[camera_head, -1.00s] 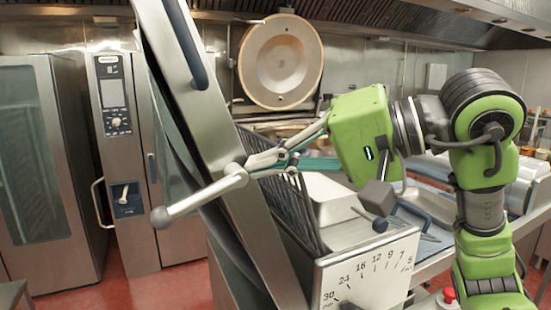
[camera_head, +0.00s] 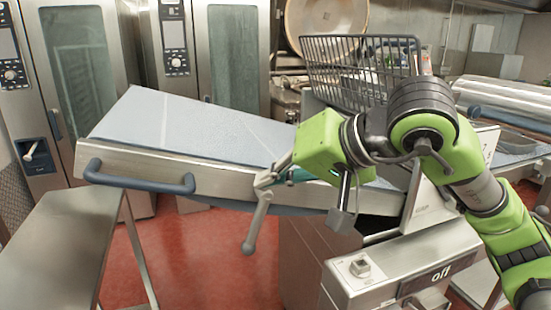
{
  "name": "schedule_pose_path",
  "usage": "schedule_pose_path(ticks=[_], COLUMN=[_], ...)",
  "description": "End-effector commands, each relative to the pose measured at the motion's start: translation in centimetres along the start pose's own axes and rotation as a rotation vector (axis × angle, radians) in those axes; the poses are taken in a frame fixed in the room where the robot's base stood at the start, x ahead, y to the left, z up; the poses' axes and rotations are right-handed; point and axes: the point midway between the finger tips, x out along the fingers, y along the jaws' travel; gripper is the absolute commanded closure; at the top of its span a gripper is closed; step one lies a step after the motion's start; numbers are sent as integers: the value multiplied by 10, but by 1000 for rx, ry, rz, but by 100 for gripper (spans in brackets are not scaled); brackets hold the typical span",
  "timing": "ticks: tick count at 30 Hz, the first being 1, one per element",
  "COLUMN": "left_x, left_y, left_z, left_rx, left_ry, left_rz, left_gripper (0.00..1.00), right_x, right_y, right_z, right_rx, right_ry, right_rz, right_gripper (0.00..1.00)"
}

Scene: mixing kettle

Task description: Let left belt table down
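The left belt table (camera_head: 190,125) has a pale belt surface and a steel side rail. It lies nearly flat with a slight slope, and its far left end is higher than a steel side table (camera_head: 65,235). A dark blue bar handle (camera_head: 140,182) is on its front rail. A grey lever (camera_head: 258,220) with a ball end hangs at the rail's right part. My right gripper (camera_head: 272,176) is at the lever's upper end, and its fingers close around it there. Part of the fingers is hidden by the green wrist. My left gripper is out of view.
The machine's base (camera_head: 400,275) with a knob and an "off" label stands below right. A wire guard (camera_head: 350,65) rises behind the belt table. Steel ovens (camera_head: 85,90) stand at the back. Red floor (camera_head: 190,255) shows free below the table.

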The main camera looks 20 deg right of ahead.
Motion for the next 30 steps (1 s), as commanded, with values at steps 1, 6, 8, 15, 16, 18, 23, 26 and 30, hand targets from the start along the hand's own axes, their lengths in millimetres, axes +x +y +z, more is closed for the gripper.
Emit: schedule_pose_path(ticks=[1,6,8,15,16,18,23,26,30], left_x=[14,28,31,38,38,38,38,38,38], left_y=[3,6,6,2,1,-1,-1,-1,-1], left_z=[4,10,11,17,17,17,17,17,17], left_rx=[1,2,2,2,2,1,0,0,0], left_ry=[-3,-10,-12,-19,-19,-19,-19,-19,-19], left_rz=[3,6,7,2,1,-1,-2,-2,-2], left_gripper=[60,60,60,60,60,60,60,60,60], right_x=[14,36,42,55,56,57,57,57,57], right_y=[10,18,22,32,32,34,34,34,34], right_z=[14,37,43,56,57,58,58,58,58], right_rx=[-1,-60,-96,-180,-185,-192,-196,-196,-196], right_ry=[-1,2,1,3,2,2,2,2,2], right_rz=[3,49,87,173,178,187,191,190,190], right_gripper=[100,100,100,100,100,100,100,100,100])
